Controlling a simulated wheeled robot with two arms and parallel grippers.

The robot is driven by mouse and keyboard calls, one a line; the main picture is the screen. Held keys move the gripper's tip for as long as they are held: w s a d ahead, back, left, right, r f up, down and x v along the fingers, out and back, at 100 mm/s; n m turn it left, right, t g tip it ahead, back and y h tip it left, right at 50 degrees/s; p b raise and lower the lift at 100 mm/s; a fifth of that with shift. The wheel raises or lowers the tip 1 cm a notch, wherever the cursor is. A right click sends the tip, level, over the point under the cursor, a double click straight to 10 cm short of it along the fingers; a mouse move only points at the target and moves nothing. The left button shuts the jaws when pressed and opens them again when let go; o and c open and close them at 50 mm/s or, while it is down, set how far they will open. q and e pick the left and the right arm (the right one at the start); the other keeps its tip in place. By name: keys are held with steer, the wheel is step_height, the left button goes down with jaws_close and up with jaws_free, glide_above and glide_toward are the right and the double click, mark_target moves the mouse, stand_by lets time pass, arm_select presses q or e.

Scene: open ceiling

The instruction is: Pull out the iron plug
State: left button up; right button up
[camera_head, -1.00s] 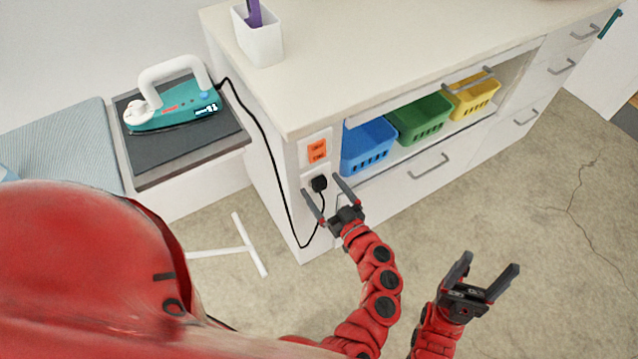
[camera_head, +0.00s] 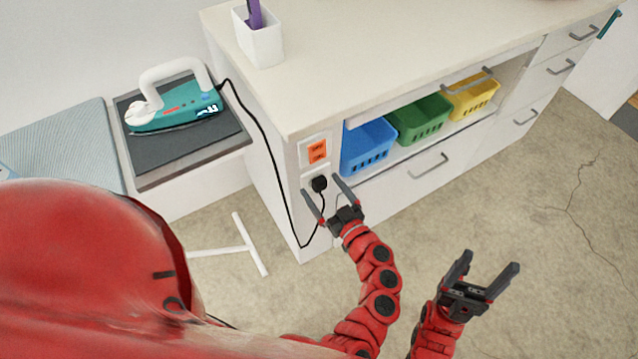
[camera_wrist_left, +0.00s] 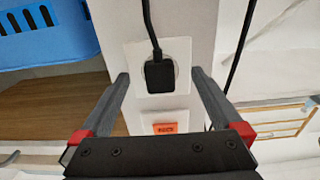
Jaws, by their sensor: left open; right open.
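The black iron plug (camera_head: 320,183) sits in the lower socket on the end panel of the white cabinet. In the left wrist view the plug (camera_wrist_left: 160,74) is in the white socket plate (camera_wrist_left: 181,86), with its cord running to the top of the picture. My left gripper (camera_head: 331,190) is open, its fingers on either side of the plug and apart from it. The left gripper (camera_wrist_left: 161,80) also shows this spread in the wrist view. The teal and white iron (camera_head: 172,105) stands on a dark pad. My right gripper (camera_head: 490,274) is open and empty over the floor.
The black cord (camera_head: 270,150) hangs down the cabinet side. An orange switch (camera_head: 317,151) is above the plug. Blue (camera_head: 368,146), green (camera_head: 421,119) and yellow (camera_head: 473,98) baskets sit on the open shelf at right. The floor to the right is clear.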

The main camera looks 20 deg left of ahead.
arm_select(q)
steer(key=shift+p, duration=0.3)
stand_by(0.5)
jaws_close()
stand_by(0.6)
steer(key=shift+s+d, duration=0.1)
steer(key=shift+p+v, duration=0.7)
steer(key=shift+v, duration=2.15)
